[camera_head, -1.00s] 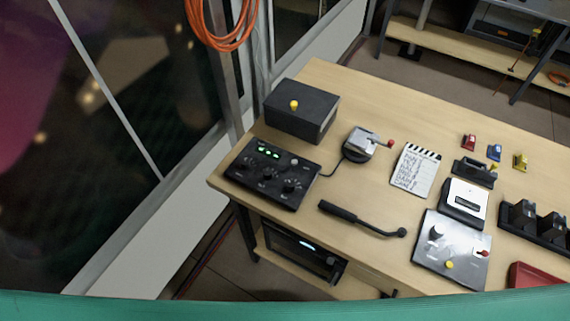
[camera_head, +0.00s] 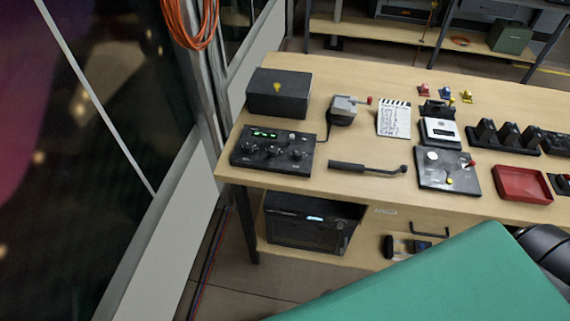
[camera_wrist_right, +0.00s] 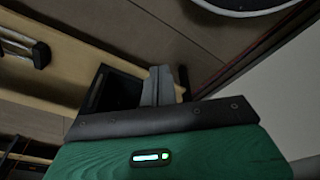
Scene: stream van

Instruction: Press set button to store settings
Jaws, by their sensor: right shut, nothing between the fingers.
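A black control console (camera_head: 272,151) with a green lit display, several knobs and a small pale button (camera_head: 292,137) lies at the table's left front corner. A grey panel (camera_head: 433,180) farther right carries a white knob, a red-tipped lever and a yellow button (camera_head: 450,181). No label reading "set" is legible. My right gripper (camera_wrist_right: 163,86) shows in the right wrist view, shut and empty, apart from these controls. My left gripper is not in view.
A crank device (camera_head: 343,110), a clapperboard (camera_head: 394,120) and a black-handled bar (camera_head: 366,169) lie on the wooden table (camera_head: 335,187). A red tray (camera_head: 522,184) is at right. A black unit (camera_head: 312,221) sits on the shelf below. Orange cable (camera_head: 190,25) hangs at left.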

